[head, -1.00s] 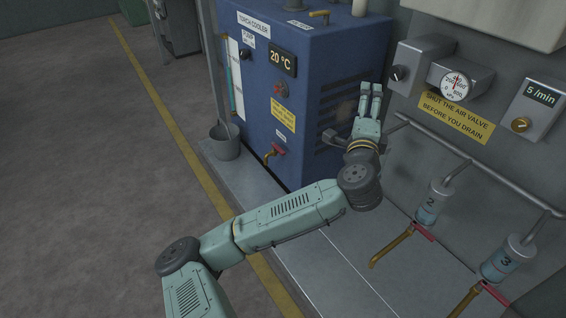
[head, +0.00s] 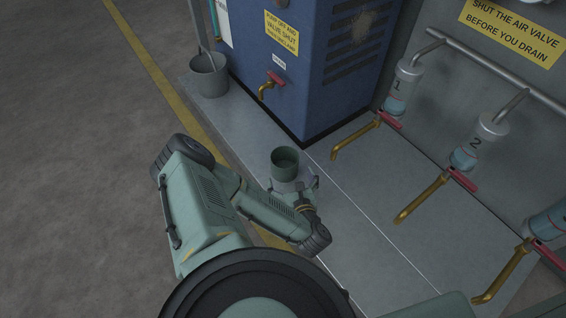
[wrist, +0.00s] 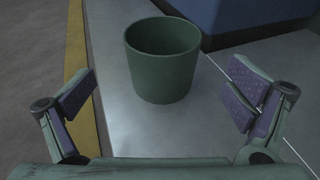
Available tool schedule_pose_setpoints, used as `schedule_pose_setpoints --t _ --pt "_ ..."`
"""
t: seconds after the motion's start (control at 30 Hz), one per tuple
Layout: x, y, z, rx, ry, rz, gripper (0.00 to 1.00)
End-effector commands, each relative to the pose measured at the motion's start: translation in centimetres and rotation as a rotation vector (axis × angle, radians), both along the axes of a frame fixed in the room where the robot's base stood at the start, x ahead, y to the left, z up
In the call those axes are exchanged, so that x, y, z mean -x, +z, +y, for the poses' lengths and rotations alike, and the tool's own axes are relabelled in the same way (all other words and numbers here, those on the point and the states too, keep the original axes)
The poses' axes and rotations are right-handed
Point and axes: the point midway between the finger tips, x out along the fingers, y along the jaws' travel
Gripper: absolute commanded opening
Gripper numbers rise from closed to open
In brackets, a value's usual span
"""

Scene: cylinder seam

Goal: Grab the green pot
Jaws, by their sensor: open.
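The green pot (head: 285,165) stands upright on the grey metal floor plate in front of the blue cooler. In the wrist view the green pot (wrist: 162,72) is ahead of my gripper, its open top showing and its inside looking empty. My gripper (wrist: 160,100) is open, with one purple-padded finger to the left of the pot and one to the right. Both fingers look apart from the pot. In the head view my gripper (head: 293,185) is low at the near side of the pot, and its fingers are partly hidden there.
The blue cooler (head: 300,60) with a brass tap stands behind the pot. A grey bucket (head: 209,75) is at the back left. Several drain pipes with brass spouts (head: 355,140) and red handles stick out at the right. The grey plate (head: 350,215) between is clear.

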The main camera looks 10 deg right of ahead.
Motion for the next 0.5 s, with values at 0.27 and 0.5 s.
schedule_pose_setpoints --t 0.27,0.5 --pt "-3.4 -1.0 -0.1 0.003 0.000 -0.001 0.97" --pt "-6.3 -1.8 -0.3 0.003 -0.001 -0.003 0.97"
